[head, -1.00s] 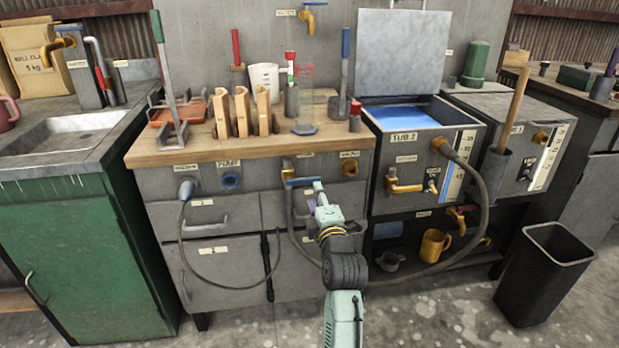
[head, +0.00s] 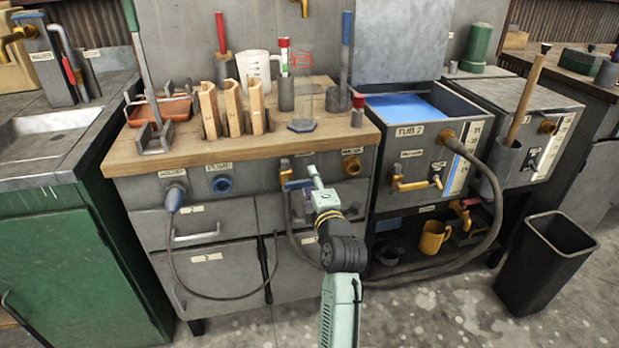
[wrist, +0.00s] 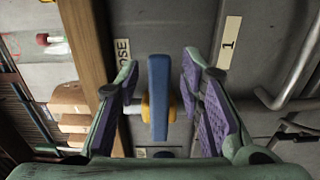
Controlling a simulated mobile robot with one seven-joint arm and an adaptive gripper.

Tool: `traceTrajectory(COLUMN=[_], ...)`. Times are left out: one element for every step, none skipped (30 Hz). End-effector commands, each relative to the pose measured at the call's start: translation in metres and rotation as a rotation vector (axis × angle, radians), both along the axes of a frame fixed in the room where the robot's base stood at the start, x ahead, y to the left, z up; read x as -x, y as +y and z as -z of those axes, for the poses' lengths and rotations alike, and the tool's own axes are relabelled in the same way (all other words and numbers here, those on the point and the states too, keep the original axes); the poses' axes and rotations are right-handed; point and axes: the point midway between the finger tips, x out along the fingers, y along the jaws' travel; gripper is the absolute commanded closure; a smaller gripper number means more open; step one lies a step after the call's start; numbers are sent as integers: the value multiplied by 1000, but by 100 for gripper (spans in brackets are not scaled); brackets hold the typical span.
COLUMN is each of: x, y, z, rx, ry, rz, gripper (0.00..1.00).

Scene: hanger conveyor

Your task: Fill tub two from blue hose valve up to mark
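The blue hose valve handle (head: 297,184) sits on a brass fitting on the bench front; in the wrist view the handle (wrist: 158,95) stands between my finger pads. My gripper (head: 313,180) is open around it, with a gap on both sides; its purple pads also show in the wrist view (wrist: 165,105). Tub two (head: 408,137), labelled "TUB 2", stands right of the bench, lid raised, with blue water (head: 405,106) inside. Its front has a scale with a blue strip (head: 459,178); the mark is too small to read. A dark hose (head: 492,215) loops from the tub's brass fitting toward the valve.
A black bin (head: 545,262) stands on the floor at right. A yellow mug (head: 434,237) sits on the shelf below the tub. A brass tap (head: 408,184) sticks out of the tub front. A second grey hose (head: 185,255) hangs at left before the drawers.

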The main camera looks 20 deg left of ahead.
Motion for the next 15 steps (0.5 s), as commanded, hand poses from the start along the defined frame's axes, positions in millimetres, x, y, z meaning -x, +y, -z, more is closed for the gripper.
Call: traceTrajectory(x=[0,0,0,0,0,0,0,0,0,0,0,0,0,0,0], y=[0,0,-1,-1,-1,-1,0,0,0,0,0,0,0,0,0], z=[0,0,0,0,0,0,0,0,0,0,0,0,0,0,0], rx=[0,0,0,0,0,0,0,0,0,0,0,0,0,0,0], ry=[0,0,0,0,0,0,0,0,0,0,0,0,0,0,0], rz=[0,0,0,0,0,0,0,0,0,0,0,0,0,0,0], gripper=[65,65,65,65,65,65,65,65,65,67,69,72,74,76,78])
